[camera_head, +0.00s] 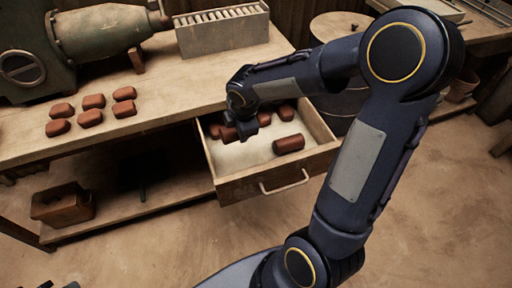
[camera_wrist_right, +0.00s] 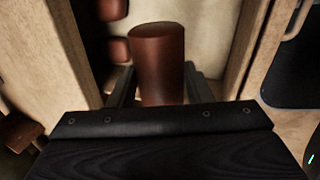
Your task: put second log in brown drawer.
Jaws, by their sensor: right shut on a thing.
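The wooden drawer (camera_head: 262,183) is pulled out from under the bench. One reddish-brown log (camera_head: 289,144) lies on its pale floor near the front right. My right gripper (camera_head: 246,128) is low over the left middle of the drawer, shut on a brown log. In the right wrist view this log (camera_wrist_right: 158,60) sits between the fingers (camera_wrist_right: 158,88), and the gripper body hides its lower end. In the head view the gripper largely covers the held log, so I cannot tell whether it touches the floor. My left gripper is not in view.
Several brown blocks (camera_head: 286,112) lie toward the drawer's back. Several more (camera_head: 90,118) are on the bench (camera_head: 160,85), beside a green machine (camera_head: 105,32) and a slotted grey box (camera_head: 222,32). A brown box (camera_head: 62,205) stands on the lower shelf. The drawer walls stand close around the gripper.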

